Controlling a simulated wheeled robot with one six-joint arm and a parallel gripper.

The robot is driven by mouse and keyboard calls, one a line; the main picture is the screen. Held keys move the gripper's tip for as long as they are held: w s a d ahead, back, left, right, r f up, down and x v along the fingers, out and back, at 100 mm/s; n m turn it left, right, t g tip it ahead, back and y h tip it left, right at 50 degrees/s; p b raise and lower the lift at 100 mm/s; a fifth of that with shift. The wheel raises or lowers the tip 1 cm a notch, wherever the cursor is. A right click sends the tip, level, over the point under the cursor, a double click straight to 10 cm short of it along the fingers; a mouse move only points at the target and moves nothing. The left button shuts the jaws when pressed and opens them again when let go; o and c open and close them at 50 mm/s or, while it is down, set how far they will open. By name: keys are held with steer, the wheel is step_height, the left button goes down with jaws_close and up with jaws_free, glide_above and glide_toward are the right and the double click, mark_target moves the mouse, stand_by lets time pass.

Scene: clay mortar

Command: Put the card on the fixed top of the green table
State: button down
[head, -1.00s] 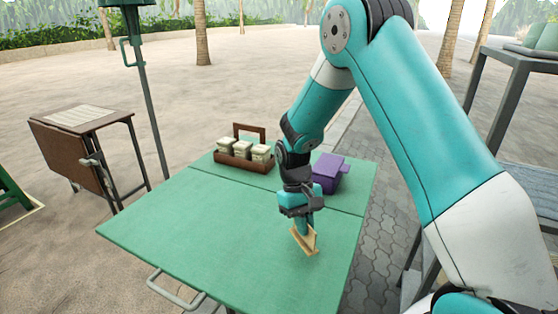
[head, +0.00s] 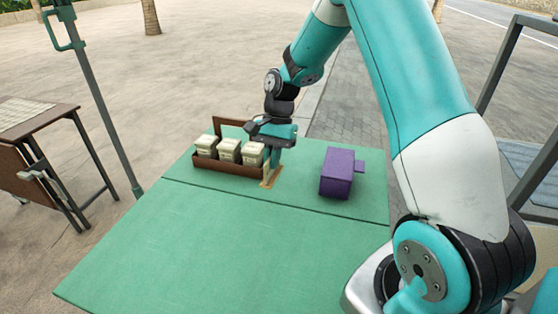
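The card (head: 271,175) is a small tan, tent-like piece. It is on or just above the far section of the green table (head: 220,235), beyond the seam and close to the right end of the brown caddy. Whether it touches the tabletop or the caddy is hard to tell. My gripper (head: 279,157) points down at the card's upper edge and appears shut on it. The fingertips are small and partly hidden behind the card and the caddy's jars.
The brown caddy (head: 228,170) with three pale-lidded jars stands left of the card. A purple box (head: 338,172) stands to its right, with bare tabletop between. The near section is clear. A green-topped pole (head: 98,95) and a brown side table (head: 30,130) stand left.

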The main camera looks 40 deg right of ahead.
steer(key=w+d+r+m+t, duration=0.1)
steer(key=d+r+m+t, duration=0.15)
steer(key=m, duration=0.35)
steer(key=w+d+r+m+t+h, duration=0.1)
steer(key=r+m+t, duration=0.1)
steer(key=r+m, duration=0.25)
steer(key=w+d+r+m+t, duration=0.1)
steer(key=d+r+m+t, duration=0.15)
steer(key=m, duration=0.45)
steer(key=shift+n+g, duration=0.25)
steer(key=shift+g, duration=0.25)
steer(key=f+b, duration=0.1)
steer(key=f, duration=1.8)
steer(key=shift+a+b, duration=0.2)
steer(key=shift+b, duration=0.15)
steer(key=shift+r, duration=0.1)
steer(key=c, duration=1.4)
jaws_free()
steer(key=shift+o, duration=0.4)
